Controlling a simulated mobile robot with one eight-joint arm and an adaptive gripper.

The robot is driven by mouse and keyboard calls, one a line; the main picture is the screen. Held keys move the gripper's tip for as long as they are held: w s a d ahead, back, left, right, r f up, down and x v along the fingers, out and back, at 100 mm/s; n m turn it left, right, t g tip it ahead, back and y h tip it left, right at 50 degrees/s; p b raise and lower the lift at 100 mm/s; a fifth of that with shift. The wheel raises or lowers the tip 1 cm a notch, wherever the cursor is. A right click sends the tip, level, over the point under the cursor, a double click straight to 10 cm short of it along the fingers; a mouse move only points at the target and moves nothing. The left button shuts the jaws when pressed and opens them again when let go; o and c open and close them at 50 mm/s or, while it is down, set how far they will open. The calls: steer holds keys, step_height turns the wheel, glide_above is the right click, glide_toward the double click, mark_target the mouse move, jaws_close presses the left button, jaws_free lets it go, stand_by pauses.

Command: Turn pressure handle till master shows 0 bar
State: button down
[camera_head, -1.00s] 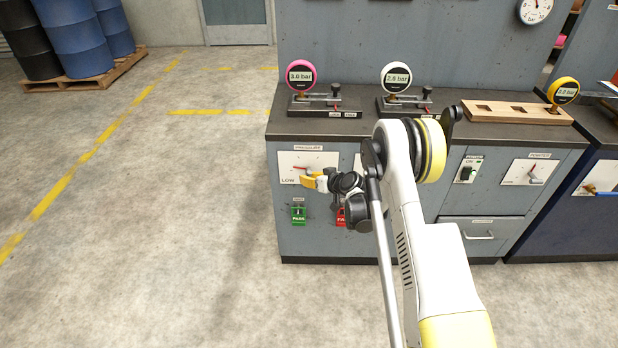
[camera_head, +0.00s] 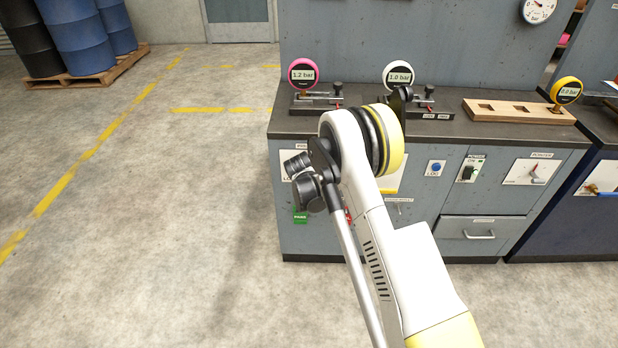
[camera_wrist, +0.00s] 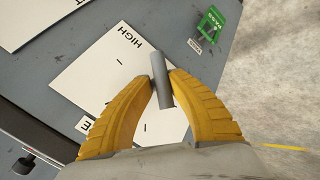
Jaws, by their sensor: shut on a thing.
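My gripper (camera_wrist: 163,84) has yellow fingers shut on a grey bar-shaped handle (camera_wrist: 157,66) in the wrist view. Behind the handle is a white plate (camera_wrist: 110,75) marked HIGH. In the head view my arm hides the handle and my fingers. On the bench, the pink gauge (camera_head: 303,75) reads 1.2 bar and the white gauge (camera_head: 399,75) reads 1.0 bar. The yellow gauge (camera_head: 568,90) at the right seems to read 0.0 bar. I cannot tell from a label which gauge is the master.
A green PASS tag (camera_wrist: 212,27) hangs beside the plate. A wooden block with slots (camera_head: 518,111) lies on the bench top. A power switch (camera_head: 468,172), a blue button (camera_head: 436,167) and a pointer plate (camera_head: 533,170) are on the cabinet front.

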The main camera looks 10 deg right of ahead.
steer(key=n+h, duration=0.1)
steer(key=h, duration=0.1)
steer(key=shift+w+a+n+h+b, duration=0.1)
steer(key=shift+n+h+b, duration=0.2)
steer(key=shift+h, duration=0.1)
steer(key=shift+n+g+h, duration=0.4)
steer(key=shift+n+h, duration=0.1)
steer(key=shift+h, duration=0.7)
steer(key=c, duration=1.2)
jaws_free()
steer(key=shift+d, duration=0.2)
steer(key=shift+o, duration=0.2)
steer(key=shift+f, duration=0.1)
steer(key=shift+a, duration=0.1)
